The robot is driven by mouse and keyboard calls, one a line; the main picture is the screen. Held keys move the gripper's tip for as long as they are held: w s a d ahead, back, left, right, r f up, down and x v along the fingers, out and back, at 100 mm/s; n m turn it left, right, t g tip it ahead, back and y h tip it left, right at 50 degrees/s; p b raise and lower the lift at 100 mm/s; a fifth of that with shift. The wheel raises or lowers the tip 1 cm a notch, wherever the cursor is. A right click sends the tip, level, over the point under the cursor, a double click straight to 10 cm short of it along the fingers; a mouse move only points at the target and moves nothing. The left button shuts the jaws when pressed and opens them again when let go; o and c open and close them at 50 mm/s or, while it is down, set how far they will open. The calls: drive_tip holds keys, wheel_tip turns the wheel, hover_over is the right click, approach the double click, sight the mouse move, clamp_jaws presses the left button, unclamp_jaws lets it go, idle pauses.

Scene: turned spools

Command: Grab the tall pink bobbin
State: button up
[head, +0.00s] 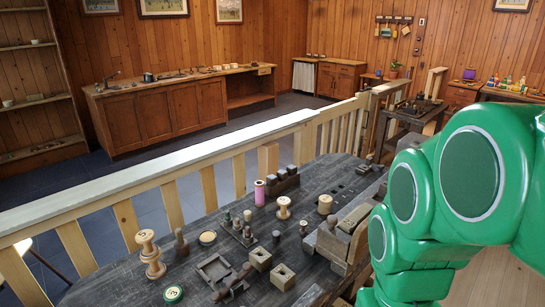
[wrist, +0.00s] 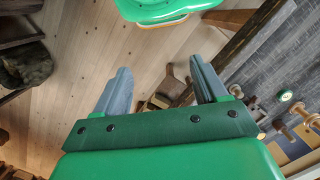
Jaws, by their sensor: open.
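The tall pink bobbin (head: 259,193) stands upright near the back edge of the dark work table (head: 330,176), close to the railing. Its side is pink and its top looks dark. I cannot make it out in the wrist view. My gripper (wrist: 160,68) shows in the wrist view with its two grey fingers apart and nothing between them. It hangs over the wooden floor, off to the side of the table. In the head view my green arm fills the right side, and the gripper itself is not visible.
A dark block (head: 283,182) stands just right of the bobbin, and a pale wooden spool (head: 284,207) stands in front. A taller wooden spool (head: 149,254), small pegs and square blocks crowd the front. A wooden railing (head: 208,163) runs behind the table.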

drive_tip(key=w+r+t, duration=0.1)
drive_tip(key=w+t, duration=0.3)
drive_tip(key=w, duration=1.4)
drive_tip(key=n+t+y, duration=0.3)
drive_tip(key=t+y, duration=0.1)
drive_tip(key=t, duration=0.7)
hover_over(261, 193)
drive_tip(key=s+d, duration=0.1)
drive_tip(key=s, duration=0.3)
drive_tip(key=f, duration=2.3)
drive_tip(key=shift+w+f, duration=0.25)
drive_tip(key=shift+w+a+f, duration=0.2)
drive_tip(key=shift+w+f, duration=0.1)
drive_tip(key=shift+w, duration=0.25)
drive_tip(key=shift+r+x, duration=0.15)
drive_tip(key=shift+x, duration=1.3)
drive_tip(key=shift+r+x, duration=0.2)
drive_tip(key=shift+x, duration=1.25)
drive_tip(key=shift+w+a+f, duration=0.1)
drive_tip(key=shift+w+f, duration=0.15)
drive_tip(key=shift+w, duration=0.1)
drive_tip(key=shift+c, duration=0.5)
